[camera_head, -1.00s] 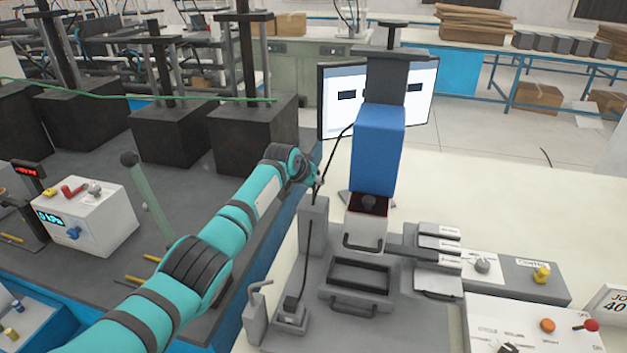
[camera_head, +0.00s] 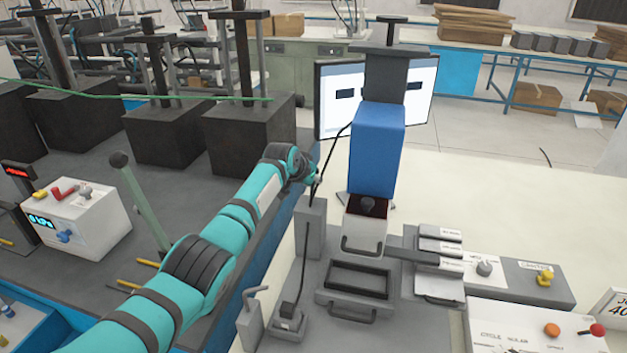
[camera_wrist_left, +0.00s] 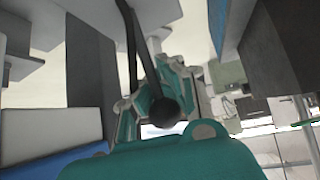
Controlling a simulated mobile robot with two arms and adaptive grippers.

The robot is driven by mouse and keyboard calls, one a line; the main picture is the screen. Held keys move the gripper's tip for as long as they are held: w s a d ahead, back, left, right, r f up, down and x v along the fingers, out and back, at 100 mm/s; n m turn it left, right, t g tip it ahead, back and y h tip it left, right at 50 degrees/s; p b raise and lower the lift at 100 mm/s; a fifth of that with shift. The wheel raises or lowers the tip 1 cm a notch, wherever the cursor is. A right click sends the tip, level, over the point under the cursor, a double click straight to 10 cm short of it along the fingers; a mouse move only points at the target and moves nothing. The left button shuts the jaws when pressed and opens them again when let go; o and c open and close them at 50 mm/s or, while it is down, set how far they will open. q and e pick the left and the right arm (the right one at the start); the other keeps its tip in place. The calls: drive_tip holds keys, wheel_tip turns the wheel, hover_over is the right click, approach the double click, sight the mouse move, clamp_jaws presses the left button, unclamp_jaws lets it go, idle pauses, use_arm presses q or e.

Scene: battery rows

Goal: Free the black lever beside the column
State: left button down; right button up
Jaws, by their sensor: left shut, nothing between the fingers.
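The thin black lever (camera_head: 335,152) rises beside the blue column (camera_head: 376,150), leaning up toward it from the grey post. My left gripper (camera_head: 312,172) is at the lever's left side, at the end of my teal arm. It is shut with nothing in it; small in the head view, it cannot be told whether it touches the lever. In the left wrist view a round black knob (camera_wrist_left: 165,112) on a dark rod stands in front of my left gripper (camera_wrist_left: 150,95) and hides part of its fingers. My right gripper is not in view.
A grey post (camera_head: 310,225) stands just below my left gripper. A red-lined bin (camera_head: 365,228) sits under the column, with an empty tray (camera_head: 358,280) in front. A monitor (camera_head: 330,100) stands behind. A control panel (camera_head: 510,325) is at the lower right.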

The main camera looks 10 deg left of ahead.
use_arm(q)
drive_tip(key=shift+w+d+r, duration=0.1)
drive_tip(key=shift+r, duration=0.3)
idle(0.3)
drive_tip(key=c, duration=1.5)
unclamp_jaws()
drive_tip(key=o, duration=0.4)
drive_tip(key=shift+f, duration=0.1)
drive_tip(key=shift+o, duration=0.5)
drive_tip(key=shift+f, duration=0.1)
drive_tip(key=v, duration=1.2)
drive_tip(key=shift+c, duration=0.2)
